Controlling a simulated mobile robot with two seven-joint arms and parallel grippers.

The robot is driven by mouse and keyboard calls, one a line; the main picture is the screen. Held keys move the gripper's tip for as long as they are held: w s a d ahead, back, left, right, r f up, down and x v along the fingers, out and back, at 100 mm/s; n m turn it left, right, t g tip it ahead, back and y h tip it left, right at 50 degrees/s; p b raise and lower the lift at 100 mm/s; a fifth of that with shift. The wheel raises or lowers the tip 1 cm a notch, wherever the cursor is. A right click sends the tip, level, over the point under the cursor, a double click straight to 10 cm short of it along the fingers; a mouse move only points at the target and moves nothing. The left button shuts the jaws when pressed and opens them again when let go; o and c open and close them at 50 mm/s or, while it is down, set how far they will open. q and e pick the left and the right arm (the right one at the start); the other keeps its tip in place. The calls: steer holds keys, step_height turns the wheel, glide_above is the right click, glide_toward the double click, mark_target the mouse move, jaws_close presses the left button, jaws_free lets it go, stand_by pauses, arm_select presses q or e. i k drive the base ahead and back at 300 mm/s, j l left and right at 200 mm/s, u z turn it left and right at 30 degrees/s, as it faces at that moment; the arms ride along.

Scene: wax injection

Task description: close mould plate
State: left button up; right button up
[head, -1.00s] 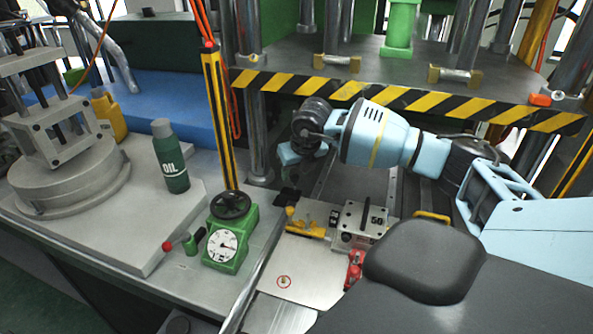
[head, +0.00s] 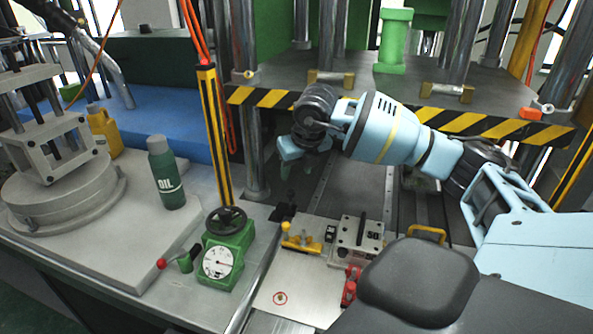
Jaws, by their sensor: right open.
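The metal mould block (head: 357,240), marked 50 on its top plate, sits on a flat grey steel plate (head: 300,300) in front of the press. I cannot tell for certain which part of it is the mould plate, or whether it is fully shut. My right gripper (head: 291,165) is open, hanging down beyond and to the left of the block, apart from it, just in front of the striped press edge. Its fingers are small and partly dark against the press bed. My left gripper is not in view.
A yellow clamp (head: 302,243) and a red clamp (head: 350,285) flank the block. A green gauge unit (head: 226,246) and an oil bottle (head: 166,175) stand to the left. The striped upper platen (head: 455,122) runs behind my right arm.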

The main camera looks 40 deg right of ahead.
mark_target(289, 292)
steer(key=k+j, duration=0.35)
steer(key=j, duration=0.15)
steer(key=k+j, duration=0.4)
steer(key=j, duration=0.1)
